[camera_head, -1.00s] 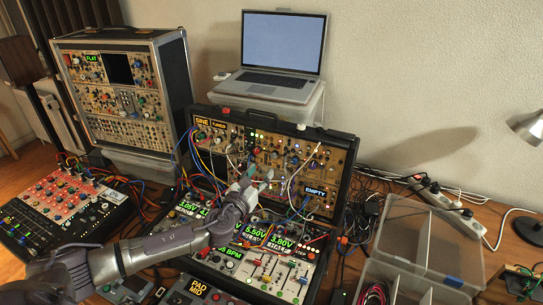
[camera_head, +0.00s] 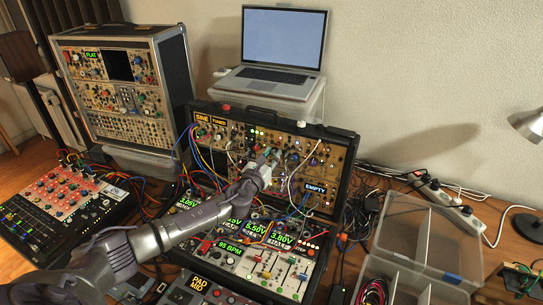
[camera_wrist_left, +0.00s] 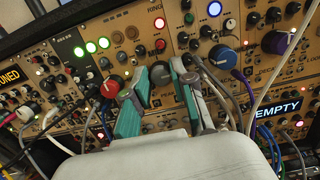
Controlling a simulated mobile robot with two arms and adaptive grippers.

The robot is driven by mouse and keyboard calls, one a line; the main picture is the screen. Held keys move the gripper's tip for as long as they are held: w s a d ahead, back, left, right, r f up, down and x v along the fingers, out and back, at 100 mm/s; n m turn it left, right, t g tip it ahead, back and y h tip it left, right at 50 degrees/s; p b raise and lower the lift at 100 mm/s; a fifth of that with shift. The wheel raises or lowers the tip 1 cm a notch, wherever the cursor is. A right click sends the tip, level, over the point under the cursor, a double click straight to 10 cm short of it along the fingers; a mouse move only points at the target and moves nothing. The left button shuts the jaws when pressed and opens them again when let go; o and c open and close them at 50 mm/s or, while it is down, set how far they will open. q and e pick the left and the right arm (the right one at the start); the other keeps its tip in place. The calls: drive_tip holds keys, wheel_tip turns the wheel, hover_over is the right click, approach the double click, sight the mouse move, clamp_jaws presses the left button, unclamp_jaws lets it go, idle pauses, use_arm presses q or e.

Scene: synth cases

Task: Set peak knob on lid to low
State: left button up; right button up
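The lid (camera_head: 345,160) of the open synth case stands upright, a tan panel full of knobs, lights and patch cables. My left gripper (camera_head: 268,154) is in front of its middle. In the left wrist view the teal-padded fingers (camera_wrist_left: 159,70) are apart, with a small grey knob (camera_wrist_left: 160,74) showing between the tips; whether they touch it I cannot tell. A red knob (camera_wrist_left: 112,86) is left of the fingers and a large blue knob (camera_wrist_left: 222,57) right of them. My right gripper is out of view.
Patch cables hang close around the fingers, including a white cable (camera_wrist_left: 280,62) at right. An "EMPTY" display (camera_wrist_left: 278,108) is at lower right. The case's lower half (camera_head: 262,262) lies below my arm. A laptop (camera_head: 280,50) stands behind the lid.

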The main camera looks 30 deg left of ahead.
use_arm(q)
clamp_jaws()
drive_tip(key=shift+n, duration=0.3)
drive_tip(key=n+b, duration=0.1)
drive_tip(key=n, duration=0.1)
drive_tip(key=shift+n+y, duration=0.3)
drive_tip(key=shift+n, duration=0.1)
drive_tip(key=n, duration=0.3)
drive_tip(key=shift+n+y, duration=0.3)
drive_tip(key=shift+n, duration=0.1)
drive_tip(key=n, duration=0.4)
drive_tip(key=shift+g, duration=0.3)
drive_tip(key=n, duration=0.3)
drive_tip(key=shift+n, duration=0.4)
drive_tip(key=shift+n+g+p, duration=0.4)
drive_tip(key=shift+n, duration=1.5)
